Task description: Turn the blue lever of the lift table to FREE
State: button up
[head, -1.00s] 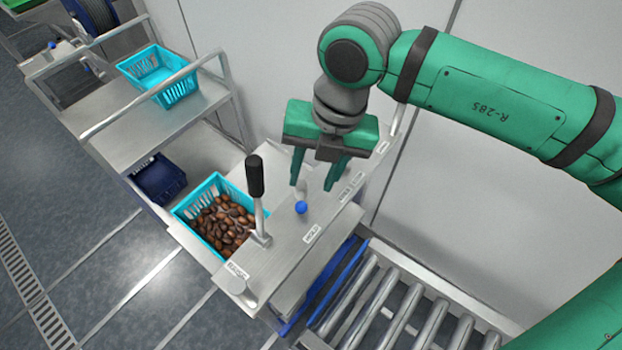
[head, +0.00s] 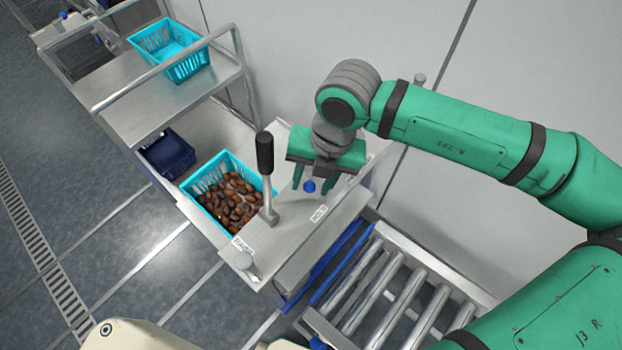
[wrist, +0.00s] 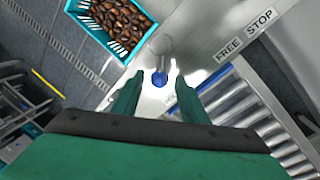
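The blue-tipped lever (head: 309,186) stands on the metal top of the lift table (head: 290,236). In the wrist view its blue knob (wrist: 159,79) lies ahead of and between my fingertips, with its grey shank running away from me. My gripper (head: 314,186) is open above the table top, its fingers on either side of the knob in the picture; no contact shows. The FREE label (wrist: 228,50) and STOP label (wrist: 261,20) are to the right of the lever in the wrist view. The HOLD label (head: 319,214) is near the knob in the head view.
A tall black-handled lever (head: 265,160) rises left of my gripper, by the RAISE label (head: 243,245). A turquoise crate of dates (head: 205,215) sits beside the table top. A roller conveyor (head: 385,295) runs at the lower right. A wall stands behind.

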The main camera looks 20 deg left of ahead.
jog(key=shift+a, duration=0.1)
grip_shut()
